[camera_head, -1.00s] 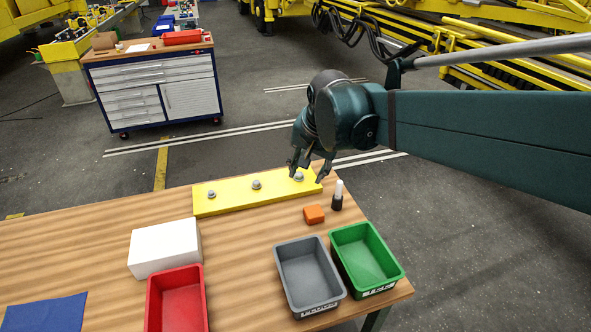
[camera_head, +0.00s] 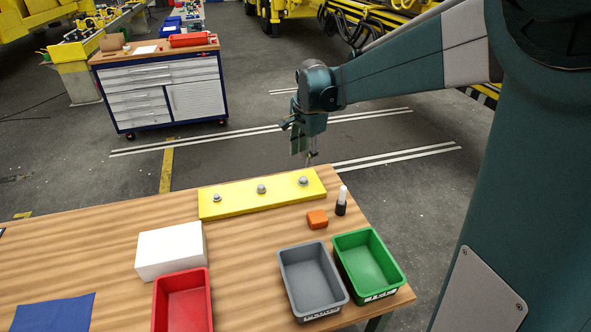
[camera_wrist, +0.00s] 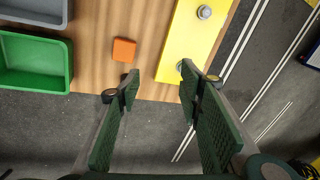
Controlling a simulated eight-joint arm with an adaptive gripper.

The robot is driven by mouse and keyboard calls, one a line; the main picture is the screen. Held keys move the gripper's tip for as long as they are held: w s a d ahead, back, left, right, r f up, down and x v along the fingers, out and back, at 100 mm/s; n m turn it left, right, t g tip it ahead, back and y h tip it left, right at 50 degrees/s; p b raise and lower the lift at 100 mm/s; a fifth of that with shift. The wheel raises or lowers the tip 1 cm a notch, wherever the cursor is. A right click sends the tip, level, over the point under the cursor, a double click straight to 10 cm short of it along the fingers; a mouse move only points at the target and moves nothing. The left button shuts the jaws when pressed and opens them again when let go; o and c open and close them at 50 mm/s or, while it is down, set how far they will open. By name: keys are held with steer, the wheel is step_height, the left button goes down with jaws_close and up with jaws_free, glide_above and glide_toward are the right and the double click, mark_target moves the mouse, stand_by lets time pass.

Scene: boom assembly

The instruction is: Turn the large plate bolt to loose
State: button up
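A yellow plate (camera_head: 240,201) lies along the far edge of the wooden table and carries three grey bolts in a row. They are a left bolt (camera_head: 216,198), a middle bolt (camera_head: 261,189) and a right bolt (camera_head: 303,180); which is largest is hard to tell. My gripper (camera_head: 311,158) is above and beyond the plate's right end, apart from the bolts. In the wrist view my gripper (camera_wrist: 160,88) has its two fingers wide apart with nothing between them. The wrist view shows the plate (camera_wrist: 188,42), the middle bolt (camera_wrist: 204,12) and the right bolt (camera_wrist: 183,65), partly behind the right-hand finger.
An orange block (camera_head: 317,219) and a black-and-white marker-like item (camera_head: 341,202) are near the table's right edge. Grey (camera_head: 285,270), green (camera_head: 341,264) and red (camera_head: 158,300) bins and a white box (camera_head: 170,250) stand nearer. Open floor lies beyond the table.

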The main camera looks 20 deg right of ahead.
steer(key=w+d+f+m+g+p, duration=0.1)
steer(key=w+d+f+m, duration=0.1)
steer(key=w+f+m, duration=0.5)
steer(key=m+g+p, duration=0.1)
steer(key=m+p, duration=0.1)
glide_toward(302, 179)
steer(key=shift+w+d+f+g, duration=0.1)
steer(key=shift+w+f+g, duration=0.2)
steer(key=shift+w+f, duration=0.15)
steer(key=shift+f, duration=0.1)
steer(key=shift+f, duration=3.8)
steer(key=c, duration=0.9)
